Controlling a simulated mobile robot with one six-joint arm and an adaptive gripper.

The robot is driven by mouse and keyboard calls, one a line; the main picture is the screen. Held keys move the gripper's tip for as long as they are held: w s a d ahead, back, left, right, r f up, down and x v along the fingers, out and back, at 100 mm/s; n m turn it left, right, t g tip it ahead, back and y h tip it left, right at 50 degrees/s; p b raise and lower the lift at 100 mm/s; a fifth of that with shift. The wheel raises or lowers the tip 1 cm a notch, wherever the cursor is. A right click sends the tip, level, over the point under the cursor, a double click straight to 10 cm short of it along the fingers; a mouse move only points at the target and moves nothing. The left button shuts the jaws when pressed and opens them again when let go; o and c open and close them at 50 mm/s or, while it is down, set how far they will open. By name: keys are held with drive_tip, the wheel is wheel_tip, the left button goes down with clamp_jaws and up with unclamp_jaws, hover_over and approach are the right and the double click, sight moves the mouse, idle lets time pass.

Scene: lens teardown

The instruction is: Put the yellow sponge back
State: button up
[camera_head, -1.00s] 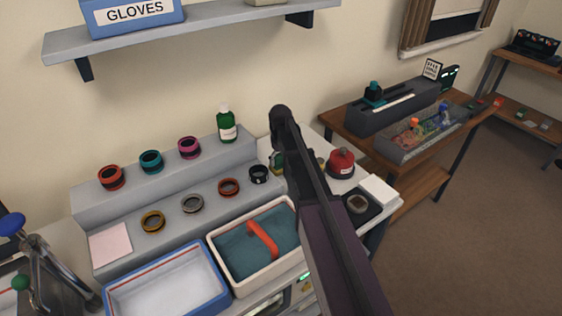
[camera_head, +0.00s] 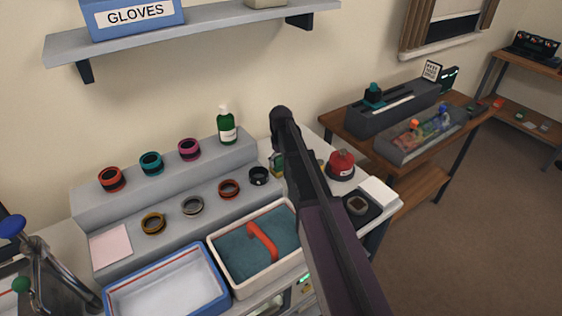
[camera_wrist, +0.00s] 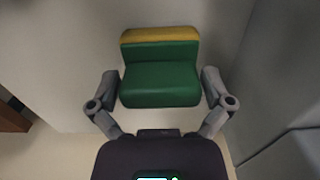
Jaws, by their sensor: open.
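In the wrist view a yellow strip (camera_wrist: 160,34), which looks like the yellow sponge, shows along the far edge of a stepped green block (camera_wrist: 160,84). I cannot tell whether the two are one piece. My gripper (camera_wrist: 160,80) is open, with one finger to the left and one to the right of the green block. Neither finger clearly presses on it. In the head view a small green and yellow item (camera_head: 277,163) shows just left of my arm, partly hidden by it. My gripper's fingers are hidden there behind my arm.
A grey stepped stand holds several coloured rings and a green bottle (camera_head: 227,126). A cream tray (camera_head: 238,291) with a teal lining and red strip stands beside a blue-rimmed tray (camera_head: 216,268). A red-topped container (camera_head: 341,165) and a white block (camera_head: 378,191) stand right of my arm.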

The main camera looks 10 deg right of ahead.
drive_tip(key=shift+w+a+r+p, duration=0.1)
drive_tip(key=shift+w+r+p, duration=0.05)
drive_tip(key=shift+r+p, duration=5.7)
drive_tip(key=s+m, duration=0.4)
drive_tip(key=s, duration=2)
drive_tip(key=shift+s, duration=0.15)
